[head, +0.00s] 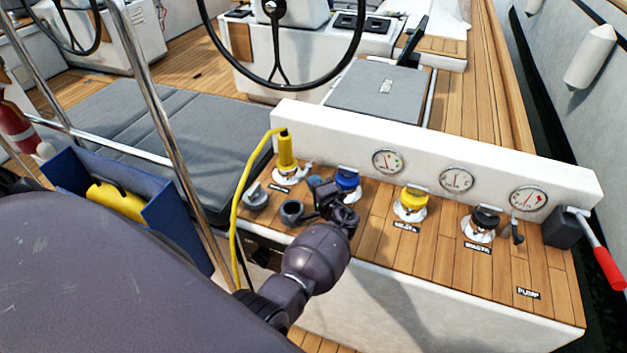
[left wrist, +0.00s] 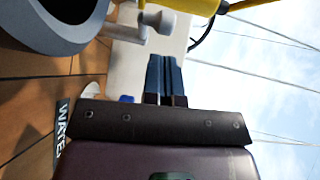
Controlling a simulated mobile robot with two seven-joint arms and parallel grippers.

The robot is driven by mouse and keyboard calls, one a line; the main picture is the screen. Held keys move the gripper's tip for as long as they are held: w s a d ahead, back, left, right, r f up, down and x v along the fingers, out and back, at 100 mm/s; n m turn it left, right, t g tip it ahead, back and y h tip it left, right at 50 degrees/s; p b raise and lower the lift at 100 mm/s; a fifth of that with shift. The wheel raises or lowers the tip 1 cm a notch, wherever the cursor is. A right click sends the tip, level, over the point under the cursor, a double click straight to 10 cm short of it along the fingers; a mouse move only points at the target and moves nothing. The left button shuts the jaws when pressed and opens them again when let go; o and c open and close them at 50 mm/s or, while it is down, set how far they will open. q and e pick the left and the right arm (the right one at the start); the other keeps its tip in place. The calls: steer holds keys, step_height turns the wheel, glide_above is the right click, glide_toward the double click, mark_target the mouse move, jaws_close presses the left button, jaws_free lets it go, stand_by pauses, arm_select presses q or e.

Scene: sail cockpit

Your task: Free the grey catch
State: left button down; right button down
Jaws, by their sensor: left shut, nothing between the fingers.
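The grey catch (head: 305,170) is a small light-grey lever beside the yellow plug (head: 286,152) at the left end of the wooden panel. In the left wrist view the catch (left wrist: 155,20) shows at the top, close to the yellow plug (left wrist: 240,4). My left gripper (head: 317,184) is just to the right of and nearer than the catch, over the panel. In the left wrist view its two dark fingers (left wrist: 166,78) are together, with nothing between them. A gap shows between fingertips and catch there. My right gripper is not in view.
A grey open ring-shaped cap (head: 292,212) lies near the gripper, and a round grey piece (head: 255,197) is left of it. Blue (head: 347,180), yellow (head: 412,201) and black (head: 485,219) capped fittings stand rightward. A white gauge board (head: 420,165) rises behind. A yellow cable (head: 234,225) hangs left.

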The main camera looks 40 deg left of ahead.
arm_select(q)
steer(key=shift+s+a, duration=0.1)
steer(key=shift+a, duration=0.2)
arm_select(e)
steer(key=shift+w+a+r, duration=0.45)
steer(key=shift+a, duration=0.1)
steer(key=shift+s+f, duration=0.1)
arm_select(q)
steer(key=shift+a, duration=0.15)
steer(key=shift+s+a+m+t+h, duration=0.3)
steer(key=shift+m+t+h, duration=0.2)
steer(key=shift+t, duration=0.2)
steer(key=shift+d, duration=0.1)
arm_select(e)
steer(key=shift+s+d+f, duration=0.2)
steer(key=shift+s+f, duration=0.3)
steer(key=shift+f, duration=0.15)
